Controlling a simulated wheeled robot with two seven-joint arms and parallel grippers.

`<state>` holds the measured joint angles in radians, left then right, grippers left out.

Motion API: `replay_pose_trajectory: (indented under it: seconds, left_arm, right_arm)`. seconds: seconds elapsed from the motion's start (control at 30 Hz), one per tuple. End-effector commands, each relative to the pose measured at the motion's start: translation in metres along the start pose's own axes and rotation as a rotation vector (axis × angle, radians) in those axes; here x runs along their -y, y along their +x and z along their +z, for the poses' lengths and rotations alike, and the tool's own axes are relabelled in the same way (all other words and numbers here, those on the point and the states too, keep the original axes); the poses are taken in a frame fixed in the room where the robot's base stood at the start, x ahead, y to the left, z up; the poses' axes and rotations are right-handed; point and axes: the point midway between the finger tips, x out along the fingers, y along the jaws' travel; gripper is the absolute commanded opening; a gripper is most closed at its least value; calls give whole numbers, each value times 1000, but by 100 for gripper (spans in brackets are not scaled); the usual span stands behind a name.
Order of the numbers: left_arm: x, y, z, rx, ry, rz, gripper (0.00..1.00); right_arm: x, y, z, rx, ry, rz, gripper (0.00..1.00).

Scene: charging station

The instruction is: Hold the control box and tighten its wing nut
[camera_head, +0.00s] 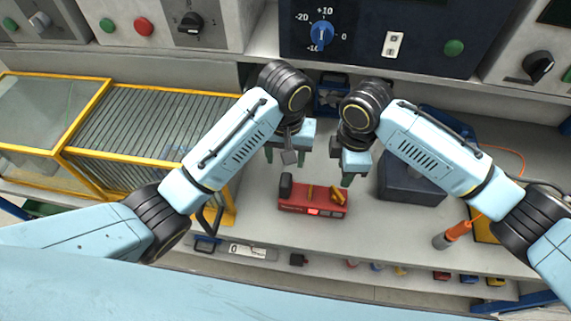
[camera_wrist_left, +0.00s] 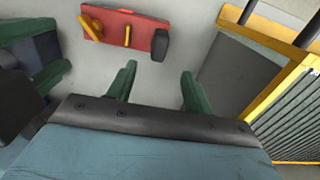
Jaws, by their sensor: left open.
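The control box (camera_head: 298,207) is red and lies on the grey bench, below both grippers in the head view. It has a black knob (camera_head: 286,187) at its left end and yellow parts (camera_head: 337,195) on top; I cannot tell for sure which is the wing nut. The left wrist view shows the box (camera_wrist_left: 142,34) beyond the fingertips. My left gripper (camera_wrist_left: 157,76) is open and empty, apart from the box; it shows above the box's left end in the head view (camera_head: 285,157). My right gripper (camera_head: 341,166) is near the box's right end, its green fingers apart with nothing seen between them.
A yellow-framed ribbed unit (camera_head: 150,122) stands at the left. A dark blue case (camera_head: 410,183) and an orange-handled tool (camera_head: 458,231) are at the right. A panel with knobs (camera_head: 350,38) is at the back. The bench before the box is clear.

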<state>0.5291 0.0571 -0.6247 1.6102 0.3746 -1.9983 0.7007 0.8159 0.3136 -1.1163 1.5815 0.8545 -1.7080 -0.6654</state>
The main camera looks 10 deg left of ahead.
Motion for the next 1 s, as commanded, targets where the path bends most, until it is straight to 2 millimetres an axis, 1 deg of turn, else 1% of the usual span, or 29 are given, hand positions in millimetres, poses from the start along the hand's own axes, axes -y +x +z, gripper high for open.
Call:
replay_pose_trajectory:
  seconds: [0.17, 0.4, 0.6, 0.7, 0.8, 1.0]
  left_arm:
    - [0, 26, 2, 8, -1, 0, 51]
    - [0, 73, 2, 5, 1, -1, 51]
    - [0, 107, 2, 4, 2, 0, 51]
    - [0, 118, 1, 3, 2, 0, 51]
    - [-1, 126, 1, 3, 3, 1, 51]
    - [-1, 130, 1, 1, 3, 2, 51]
  right_arm:
    - [0, 0, 0, 0, 0, 0, 36]
    - [0, 0, 0, 0, 0, 0, 36]
    - [0, 0, 0, 0, 0, 0, 36]
    - [0, 0, 0, 0, 0, 0, 36]
    - [0, 0, 0, 0, 0, 0, 36]
    - [0, 0, 0, 0, 0, 0, 36]
